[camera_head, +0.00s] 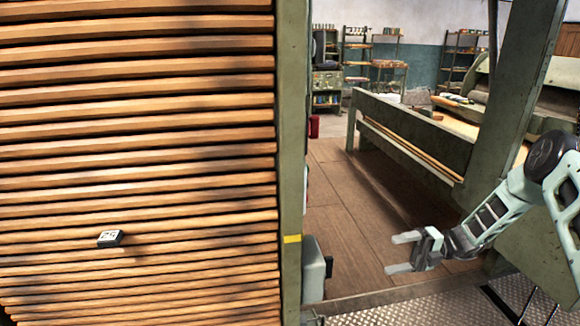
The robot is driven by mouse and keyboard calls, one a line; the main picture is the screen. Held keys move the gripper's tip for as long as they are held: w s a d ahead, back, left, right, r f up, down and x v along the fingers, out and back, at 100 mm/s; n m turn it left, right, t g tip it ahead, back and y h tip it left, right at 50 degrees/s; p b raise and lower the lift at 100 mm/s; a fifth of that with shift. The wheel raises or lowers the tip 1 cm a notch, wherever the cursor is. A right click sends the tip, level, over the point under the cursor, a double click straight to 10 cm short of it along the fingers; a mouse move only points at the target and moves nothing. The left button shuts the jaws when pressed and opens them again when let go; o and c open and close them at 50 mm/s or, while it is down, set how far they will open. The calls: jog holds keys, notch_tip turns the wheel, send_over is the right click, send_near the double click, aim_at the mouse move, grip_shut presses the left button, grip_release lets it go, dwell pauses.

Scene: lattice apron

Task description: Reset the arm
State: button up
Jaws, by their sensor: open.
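My gripper (401,254) is at the lower right of the head view, at the end of my arm, which comes in from the right edge. Its two pale fingers point left and stand apart with nothing between them. It hangs in free air in front of the wooden floor, to the right of the slatted wooden panel, and I see it touching nothing.
A panel of wooden slats (140,170) fills the left, with a small dark block with a pale marked top (110,238) on it. A green post (291,150) edges it. A green bench-like frame (415,135) stands behind my arm. Wooden floor (345,215) lies open between.

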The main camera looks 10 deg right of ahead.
jog(key=s+a+r+n+t+h, duration=0.15)
jog(key=s+r+n+h, duration=0.4)
jog(key=n, duration=0.65)
jog(key=s+a+r+n+h, duration=0.2)
jog(key=s+r+n+h, duration=0.4)
jog(key=n, duration=0.5)
jog(key=s+a+r+n+t+h, duration=0.15)
jog(key=r+n+h, duration=0.25)
jog(key=n+h, duration=0.55)
jog(key=s+a+r+n+g+y, duration=0.1)
jog(key=s+a+n, duration=0.4)
jog(key=s+a, duration=0.2)
jog(key=s+a+r+n+g+y, duration=0.1)
jog(key=s+a+n+g+y, duration=0.1)
jog(key=s+a+n, duration=0.4)
jog(key=s+a, duration=0.1)
jog(key=a, duration=0.4)
jog(key=shift+a+r+y, duration=0.15)
jog(key=shift+y, duration=0.15)
